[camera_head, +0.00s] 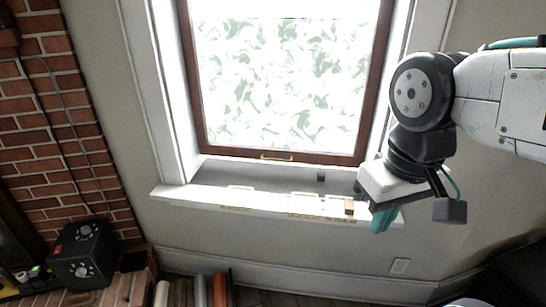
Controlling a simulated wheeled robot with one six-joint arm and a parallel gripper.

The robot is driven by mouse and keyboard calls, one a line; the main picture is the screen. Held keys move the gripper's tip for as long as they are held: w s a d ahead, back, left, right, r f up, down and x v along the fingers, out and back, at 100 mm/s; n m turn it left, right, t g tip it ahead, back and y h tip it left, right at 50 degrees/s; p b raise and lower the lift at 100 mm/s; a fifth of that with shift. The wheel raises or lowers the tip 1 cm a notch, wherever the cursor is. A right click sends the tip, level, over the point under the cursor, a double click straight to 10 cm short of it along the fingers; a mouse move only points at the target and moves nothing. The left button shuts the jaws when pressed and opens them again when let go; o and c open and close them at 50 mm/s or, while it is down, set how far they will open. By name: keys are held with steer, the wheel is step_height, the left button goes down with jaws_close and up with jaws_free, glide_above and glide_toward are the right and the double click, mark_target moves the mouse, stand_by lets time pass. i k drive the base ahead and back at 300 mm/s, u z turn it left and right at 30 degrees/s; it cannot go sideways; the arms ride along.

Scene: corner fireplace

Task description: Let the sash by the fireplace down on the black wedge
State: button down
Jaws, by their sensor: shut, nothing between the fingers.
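The sash (277,155) has a brown wooden frame around a bright, leaf-patterned pane, with a small brass pull on its bottom rail. A small black piece (321,175), which looks like the wedge, sits on the sill below the rail, right of the pull. Whether the rail touches it is unclear; it appears a little in front of and below the rail. My gripper (383,219), with teal fingers, is shut and empty at the right end of the sill's front edge, to the right of and below the wedge.
The white sill (175,192) carries a small brown block (349,207) just left of my gripper. A brick fireplace wall (60,110) and a black box with knobs (83,255) are at left. Rolled items (200,290) stand below.

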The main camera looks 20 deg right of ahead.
mark_target(384, 11)
steer(key=u, duration=0.45)
steer(key=i, duration=1.05)
steer(key=z, duration=0.1)
